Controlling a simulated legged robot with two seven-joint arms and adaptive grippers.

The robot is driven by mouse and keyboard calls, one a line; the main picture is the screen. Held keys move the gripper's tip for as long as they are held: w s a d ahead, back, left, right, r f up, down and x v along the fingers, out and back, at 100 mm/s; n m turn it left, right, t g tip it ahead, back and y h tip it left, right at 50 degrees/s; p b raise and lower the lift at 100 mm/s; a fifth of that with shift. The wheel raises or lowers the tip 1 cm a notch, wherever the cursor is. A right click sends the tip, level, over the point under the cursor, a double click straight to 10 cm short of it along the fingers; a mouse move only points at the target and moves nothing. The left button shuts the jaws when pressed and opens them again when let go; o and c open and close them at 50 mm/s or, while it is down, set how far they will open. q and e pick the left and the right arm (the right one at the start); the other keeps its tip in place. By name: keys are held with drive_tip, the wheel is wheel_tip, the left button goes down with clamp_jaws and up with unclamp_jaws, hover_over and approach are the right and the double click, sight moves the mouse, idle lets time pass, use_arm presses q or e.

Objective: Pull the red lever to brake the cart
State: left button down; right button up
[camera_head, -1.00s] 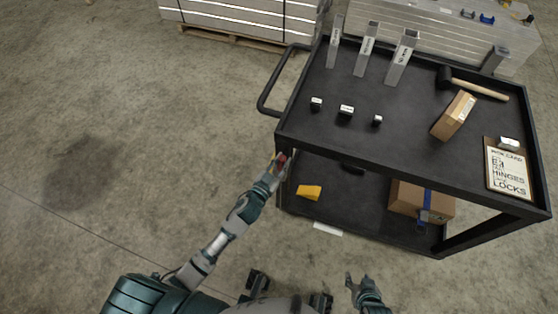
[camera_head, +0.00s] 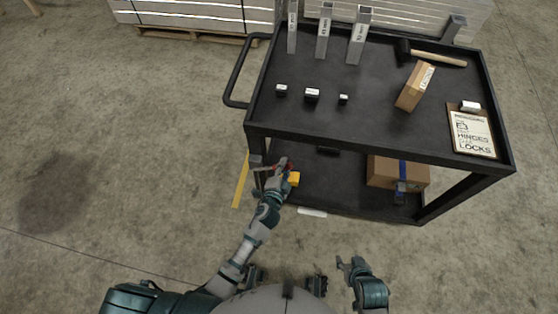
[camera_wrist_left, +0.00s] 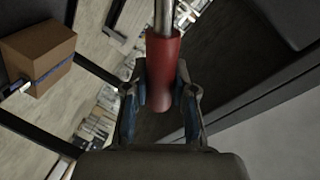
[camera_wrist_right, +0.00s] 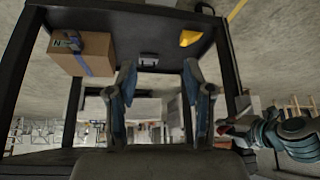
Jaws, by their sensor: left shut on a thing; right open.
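The red lever (camera_wrist_left: 162,70) has a red grip on a metal rod and fills the middle of the left wrist view. My left gripper (camera_wrist_left: 160,92) is shut on the red grip, one finger on each side. In the head view my left gripper (camera_head: 283,165) is at the cart's near left corner, covering most of the lever. The black two-shelf cart (camera_head: 380,150) stands ahead of me. My right gripper (camera_head: 348,264) is open and empty in front of the cart; its spread fingers also show in the right wrist view (camera_wrist_right: 163,85).
The top shelf holds metal tubes (camera_head: 325,32), small black blocks (camera_head: 312,95), a mallet (camera_head: 437,56), a small box (camera_head: 415,86) and a clipboard (camera_head: 472,133). A cardboard box (camera_head: 398,172) and a yellow object (camera_head: 293,179) are on the lower shelf. The floor left is clear.

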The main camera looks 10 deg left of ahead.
use_arm(q)
drive_tip(key=shift+s+d+f+m+y+b, duration=0.1)
drive_tip(key=shift+d+f+m+b, duration=0.2)
drive_tip(key=shift+f, duration=0.2)
drive_tip(key=shift+w+d+f+m+y+b, duration=0.15)
drive_tip(key=shift+f+m+b, duration=0.1)
drive_tip(key=shift+f+m, duration=0.15)
drive_tip(key=shift+s+d+f+m+y+b, duration=0.15)
drive_tip(key=shift+d+f+m+b, duration=0.15)
drive_tip(key=shift+f, duration=0.25)
use_arm(e)
drive_tip(key=w+a+r+t+y, duration=0.1)
drive_tip(key=w+a+r+t, duration=0.1)
drive_tip(key=w+t, duration=0.2)
drive_tip(key=shift+w+a+r, duration=0.25)
drive_tip(key=shift+w+r, duration=0.05)
drive_tip(key=shift+w, duration=0.8)
use_arm(q)
drive_tip(key=c, duration=1)
unclamp_jaws()
drive_tip(key=shift+f, duration=0.1)
drive_tip(key=shift+o, duration=0.4)
use_arm(e)
drive_tip(key=shift+w+d+f, duration=0.1)
drive_tip(key=shift+f, duration=0.05)
use_arm(q)
drive_tip(key=v, duration=1.1)
drive_tip(key=shift+s, duration=0.4)
